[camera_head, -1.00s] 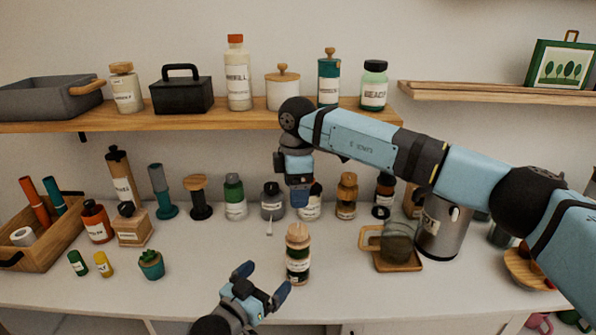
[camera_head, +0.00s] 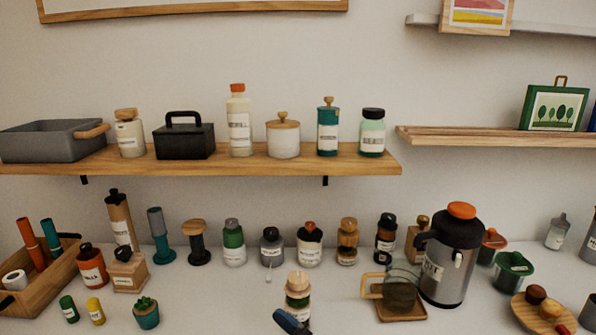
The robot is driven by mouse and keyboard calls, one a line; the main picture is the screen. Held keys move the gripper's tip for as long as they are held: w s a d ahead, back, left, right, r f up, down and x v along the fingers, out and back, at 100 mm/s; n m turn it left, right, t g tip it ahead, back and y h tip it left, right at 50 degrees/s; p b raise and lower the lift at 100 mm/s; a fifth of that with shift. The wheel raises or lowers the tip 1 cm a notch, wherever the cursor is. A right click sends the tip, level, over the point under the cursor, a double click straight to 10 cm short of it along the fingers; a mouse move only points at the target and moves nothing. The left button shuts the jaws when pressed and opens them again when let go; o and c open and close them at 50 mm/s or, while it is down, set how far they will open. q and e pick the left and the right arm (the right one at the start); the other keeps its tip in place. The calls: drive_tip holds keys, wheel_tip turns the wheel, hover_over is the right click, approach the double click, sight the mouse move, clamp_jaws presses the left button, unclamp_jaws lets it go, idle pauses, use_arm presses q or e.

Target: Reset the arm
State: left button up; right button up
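My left gripper (camera_head: 289,321) shows only as a blue fingertip at the bottom edge. The rest of it is below the picture, so its opening cannot be seen. The fingertip is just in front of a labelled jar with a wooden lid (camera_head: 298,282) and overlaps its lower part in the view. I cannot tell if they touch. My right arm and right gripper are not in view.
A wooden shelf (camera_head: 230,166) holds a grey bin (camera_head: 45,145), a black box (camera_head: 185,142) and several jars. Below, the counter carries a wooden tray (camera_head: 45,283), several bottles, a glass mug (camera_head: 398,287) and a steel flask (camera_head: 447,262). Some bare counter lies left of the jar.

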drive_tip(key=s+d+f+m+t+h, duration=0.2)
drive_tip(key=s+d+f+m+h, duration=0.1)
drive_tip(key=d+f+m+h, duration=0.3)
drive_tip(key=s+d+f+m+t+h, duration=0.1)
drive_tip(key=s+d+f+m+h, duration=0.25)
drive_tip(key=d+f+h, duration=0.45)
use_arm(q)
drive_tip(key=s+a+f+n+g+y, duration=0.1)
drive_tip(key=s+a+f+g+y, duration=0.3)
drive_tip(key=s, duration=0.7)
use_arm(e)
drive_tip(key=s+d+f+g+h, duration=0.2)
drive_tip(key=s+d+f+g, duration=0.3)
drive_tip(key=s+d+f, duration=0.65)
use_arm(q)
wheel_tip(320, 180, up, 12)
drive_tip(key=s+a+t+h+p, duration=0.1)
drive_tip(key=a+t+p, duration=0.1)
drive_tip(key=p, duration=1.4)
drive_tip(key=shift+a+r, duration=0.15)
drive_tip(key=shift+r, duration=0.1)
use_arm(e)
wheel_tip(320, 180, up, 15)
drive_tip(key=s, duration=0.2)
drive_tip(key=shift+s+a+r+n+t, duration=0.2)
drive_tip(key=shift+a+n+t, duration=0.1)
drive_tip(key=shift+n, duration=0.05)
